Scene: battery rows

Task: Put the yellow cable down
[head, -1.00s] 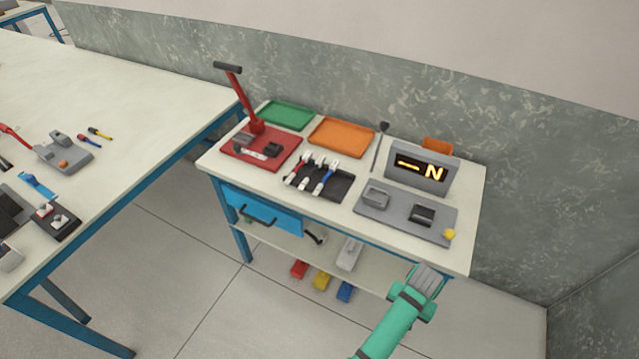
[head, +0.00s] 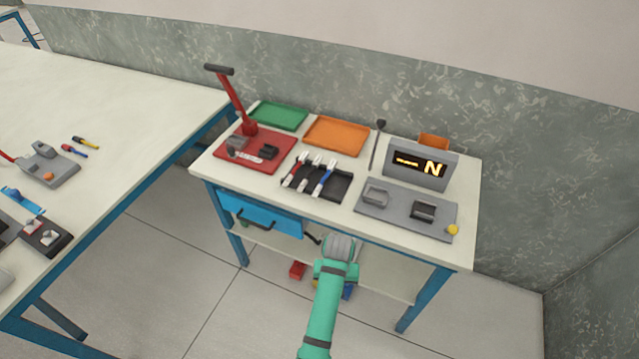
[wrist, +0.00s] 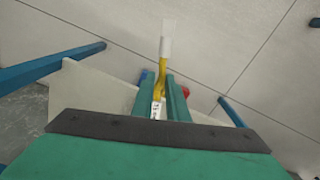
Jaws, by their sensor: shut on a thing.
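The yellow cable (wrist: 162,75) has a pale end and stands out from between my fingers in the wrist view. My gripper (wrist: 160,98) is shut on it. In the head view my green arm reaches up to the front edge of the small bench, and the wrist (head: 338,248) hides the fingers and the cable. A dark tray (head: 338,190) on the bench holds several cables with white ends, among them a red one and a blue one.
A green tray (head: 280,117), an orange tray (head: 335,136), a red press (head: 252,146) and a grey tester (head: 418,165) stand on the bench. A blue drawer (head: 262,216) sticks out below the top. Coloured things lie near the lower shelf. The big table (head: 100,95) is at left.

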